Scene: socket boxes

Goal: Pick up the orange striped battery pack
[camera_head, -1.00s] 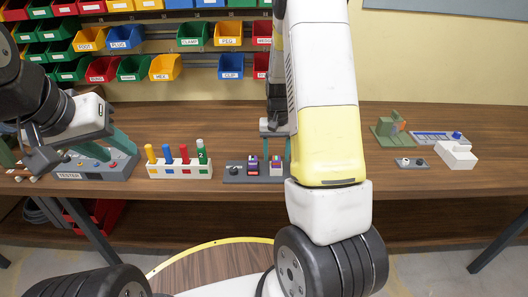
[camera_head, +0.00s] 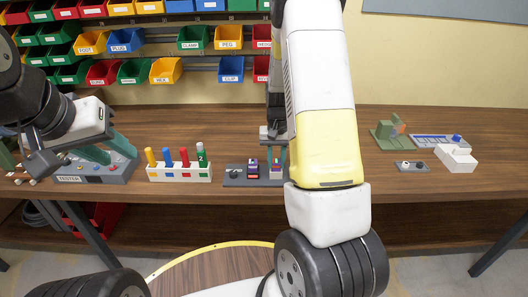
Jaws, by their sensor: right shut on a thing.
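Two small dark purple battery packs stand on a grey dock (camera_head: 236,181) near the table's middle. The left pack (camera_head: 252,168) stands free. The right pack (camera_head: 276,171) is between the teal fingers of my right gripper (camera_head: 276,161), which is shut on it. The pack is partly covered by the fingers, and its stripe colour is too small to tell. It is low at the dock; I cannot tell if it is clear of it. My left gripper (camera_head: 112,153) is open and empty over the grey tester box (camera_head: 70,180) at the left.
A white rack (camera_head: 180,174) with several coloured cylinders stands left of the dock. A green fixture (camera_head: 388,133), a blue-and-grey tray (camera_head: 432,140), a white block (camera_head: 457,158) and a small grey plate (camera_head: 412,167) lie at the right. My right arm hides the table's middle right.

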